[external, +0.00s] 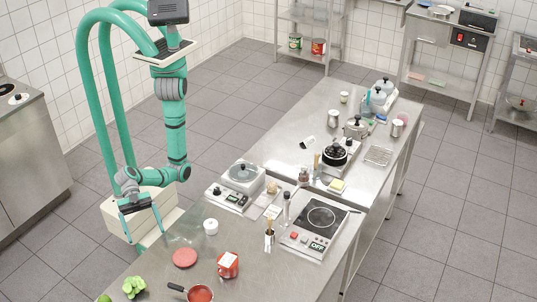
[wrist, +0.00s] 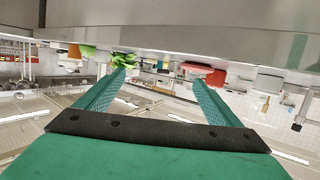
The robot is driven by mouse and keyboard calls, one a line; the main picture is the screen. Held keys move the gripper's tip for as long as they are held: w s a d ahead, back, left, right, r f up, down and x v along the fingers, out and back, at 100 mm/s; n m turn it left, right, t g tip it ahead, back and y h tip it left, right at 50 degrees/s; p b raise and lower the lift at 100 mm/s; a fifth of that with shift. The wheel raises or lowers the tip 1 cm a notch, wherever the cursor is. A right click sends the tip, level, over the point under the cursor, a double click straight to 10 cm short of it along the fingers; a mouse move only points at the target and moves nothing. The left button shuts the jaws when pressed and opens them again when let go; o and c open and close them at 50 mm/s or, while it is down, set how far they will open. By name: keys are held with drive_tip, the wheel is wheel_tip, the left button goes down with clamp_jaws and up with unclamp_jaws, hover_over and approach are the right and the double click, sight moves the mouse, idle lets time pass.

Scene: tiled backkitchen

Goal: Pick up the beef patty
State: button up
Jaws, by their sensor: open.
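The beef patty (external: 185,257) is a flat, round, pinkish-red disc. It lies on the near steel table (external: 262,252) in the external view, close to the table's left edge. My gripper (external: 145,236) hangs to the left of the patty, beside that edge, with its two teal fingers spread and nothing between them. The wrist view also shows the open, empty fingers, and the table side runs across its top. A red shape (wrist: 205,73) shows by the right fingertip there; I cannot tell whether it is the patty.
A scale (external: 236,190) and a hot plate (external: 318,222) stand farther back. Bare steel surrounds the patty.

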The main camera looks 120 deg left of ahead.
drive_tip(key=n+y, duration=0.1)
drive_tip(key=y, duration=0.1)
approach(182, 252)
drive_tip(key=shift+w+d+f+n+t, duration=0.15)
drive_tip(key=shift+w+d+f+t, duration=0.1)
drive_tip(key=shift+w, duration=0.35)
drive_tip(key=shift+w+d+f+n+t, duration=0.15)
drive_tip(key=shift+w+d, duration=0.1)
drive_tip(key=shift+w, duration=0.4)
drive_tip(key=shift+f+x, duration=0.15)
drive_tip(key=shift+x, duration=1.4)
drive_tip(key=shift+f+x, duration=0.1)
drive_tip(key=shift+x, duration=1.5)
drive_tip(key=shift+s+d, duration=0.1)
drive_tip(key=shift+s, duration=0.05)
drive_tip(key=shift+c, duration=0.5)
drive_tip(key=c, duration=1.1)
